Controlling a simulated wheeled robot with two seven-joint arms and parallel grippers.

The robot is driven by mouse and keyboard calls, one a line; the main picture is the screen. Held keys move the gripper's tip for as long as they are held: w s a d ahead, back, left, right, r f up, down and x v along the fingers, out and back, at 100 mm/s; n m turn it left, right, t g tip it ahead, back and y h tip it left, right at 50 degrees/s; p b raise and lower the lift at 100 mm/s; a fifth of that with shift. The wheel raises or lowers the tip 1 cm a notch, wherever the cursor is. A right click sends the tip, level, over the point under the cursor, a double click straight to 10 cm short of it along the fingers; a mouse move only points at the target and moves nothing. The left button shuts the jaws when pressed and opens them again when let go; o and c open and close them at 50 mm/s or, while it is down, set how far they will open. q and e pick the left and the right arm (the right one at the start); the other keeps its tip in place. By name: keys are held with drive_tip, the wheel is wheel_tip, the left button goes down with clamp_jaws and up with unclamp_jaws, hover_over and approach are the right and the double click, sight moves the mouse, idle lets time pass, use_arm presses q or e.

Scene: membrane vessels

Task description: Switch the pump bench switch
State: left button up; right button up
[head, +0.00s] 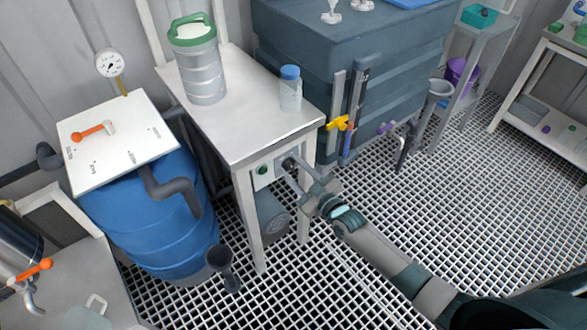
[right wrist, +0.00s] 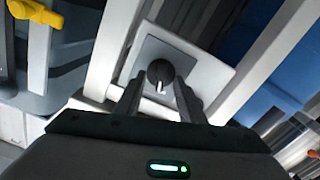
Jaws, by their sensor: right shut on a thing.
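The pump bench (head: 240,120) is a pale table with a grey switch plate (right wrist: 196,68) on its front. The switch (head: 288,164) is a dark round knob on this plate; in the right wrist view the knob (right wrist: 159,70) shows a white mark at its lower edge. A green button or lamp (head: 262,171) sits left of it in the head view. My right gripper (head: 297,174) is at the bench front, its fingers either side of the knob and shut on it, as the right wrist view (right wrist: 159,84) also shows. My left gripper is not in view.
A green-lidded canister (head: 205,75) and a blue-capped bottle (head: 290,92) stand on the bench. A blue barrel (head: 160,220) stands left. A dark tank with a yellow valve (head: 339,123) stands behind, right. The grated floor (head: 480,190) at right is clear.

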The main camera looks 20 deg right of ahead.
drive_tip(key=m, duration=0.2)
drive_tip(key=shift+m, duration=0.4)
drive_tip(key=m, duration=0.3)
drive_tip(key=shift+d+m, duration=0.2)
drive_tip(key=shift+m, duration=0.1)
drive_tip(key=shift+w+m, duration=0.1)
drive_tip(key=shift+m, duration=0.6)
use_arm(q)
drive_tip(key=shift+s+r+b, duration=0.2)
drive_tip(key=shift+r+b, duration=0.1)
drive_tip(key=shift+b, duration=0.05)
use_arm(e)
drive_tip(key=shift+d+m, duration=0.15)
drive_tip(key=shift+m, duration=0.95)
drive_tip(key=o, duration=1)
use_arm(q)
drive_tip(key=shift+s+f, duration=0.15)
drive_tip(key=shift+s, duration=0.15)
use_arm(e)
drive_tip(key=shift+o, duration=0.2)
